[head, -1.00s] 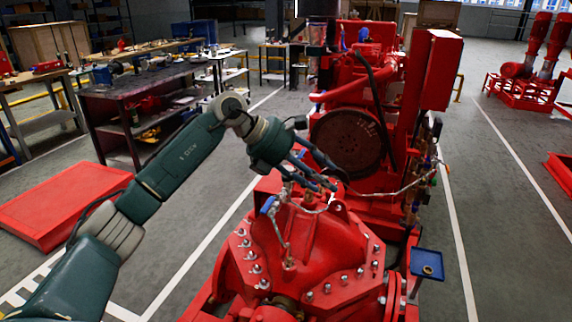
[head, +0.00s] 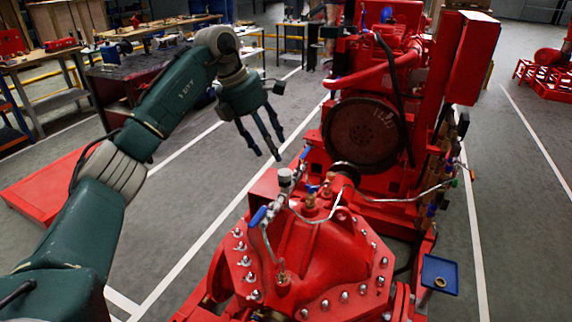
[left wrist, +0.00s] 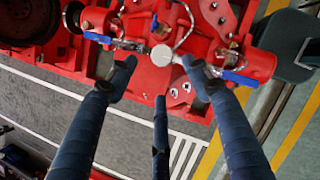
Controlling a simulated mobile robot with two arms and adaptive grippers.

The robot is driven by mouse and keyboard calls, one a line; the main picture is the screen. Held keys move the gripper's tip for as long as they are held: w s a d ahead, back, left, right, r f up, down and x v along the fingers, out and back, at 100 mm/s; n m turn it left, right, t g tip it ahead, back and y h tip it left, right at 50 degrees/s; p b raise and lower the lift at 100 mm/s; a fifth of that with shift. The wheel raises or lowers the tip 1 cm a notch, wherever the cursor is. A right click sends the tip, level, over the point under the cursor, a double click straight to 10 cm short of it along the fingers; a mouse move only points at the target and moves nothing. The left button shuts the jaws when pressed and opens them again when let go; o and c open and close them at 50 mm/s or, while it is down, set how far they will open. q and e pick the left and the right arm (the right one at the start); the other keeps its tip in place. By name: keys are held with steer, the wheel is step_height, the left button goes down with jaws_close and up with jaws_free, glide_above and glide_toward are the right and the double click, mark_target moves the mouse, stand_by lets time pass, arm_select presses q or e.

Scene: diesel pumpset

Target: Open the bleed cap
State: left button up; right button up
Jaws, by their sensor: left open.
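The red pump casing (head: 330,245) stands at lower middle of the head view with fittings and thin pipes on top. A pale round cap (head: 285,177) stands upright on a fitting there; it also shows in the left wrist view (left wrist: 162,55). A brass fitting (head: 311,201) sits just right of it. I cannot tell for certain which is the bleed cap. My left gripper (head: 262,152) is open and empty, up and left of the pale cap, fingers pointing down. In the left wrist view its fingers (left wrist: 160,78) spread below the cap, apparently not touching it. My right gripper is not in view.
Blue-handled valves (head: 258,216) flank the pale cap. A small blue tray (head: 440,270) holding a brass-coloured piece stands right of the pump. The red engine (head: 365,135) rises behind. Open floor (head: 190,225) lies left of the pump.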

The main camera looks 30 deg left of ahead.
mark_target(284, 172)
arm_select(q)
steer(key=x, duration=0.2)
steer(key=p+x, duration=0.1)
steer(key=x, duration=0.2)
steer(key=shift+s+d, duration=0.1)
steer(key=shift+s, duration=0.15)
steer(key=x, duration=0.2)
steer(key=shift+w+f, duration=0.2)
steer(key=shift+w, duration=0.05)
steer(key=shift+w+d+f, duration=0.15)
steer(key=shift+d+f, duration=0.05)
steer(key=shift+f, duration=0.4)
steer(key=c, duration=1.1)
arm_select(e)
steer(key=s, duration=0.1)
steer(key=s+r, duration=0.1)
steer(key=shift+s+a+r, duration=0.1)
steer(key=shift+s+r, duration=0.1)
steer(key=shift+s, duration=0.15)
